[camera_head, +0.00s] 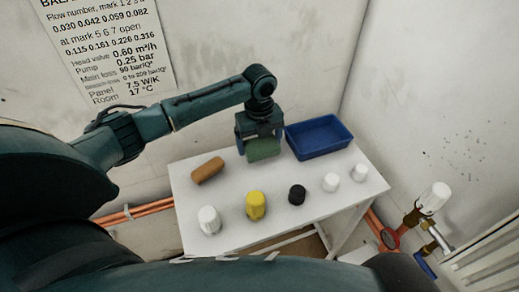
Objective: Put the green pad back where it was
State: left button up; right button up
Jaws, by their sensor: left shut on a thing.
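The green pad (263,149) is held in my left gripper (261,142) over the back middle of the white table, just left of the blue tray. The gripper points down and is shut on the pad. I cannot tell whether the pad touches the table top or hangs a little above it. The gripper body hides the pad's upper part. My right gripper is not in view.
The white table (283,214) bears a blue tray (318,136), a brown roll (207,170), a yellow knob (256,205), a black knob (297,194) and several white knobs (209,220). Copper pipes and a valve (433,198) stand at right. The table's middle is clear.

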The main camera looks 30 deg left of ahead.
aim_at(260, 150)
pick_arm(q)
jog(key=shift+f, duration=1.8)
jog(key=shift+f, duration=0.1)
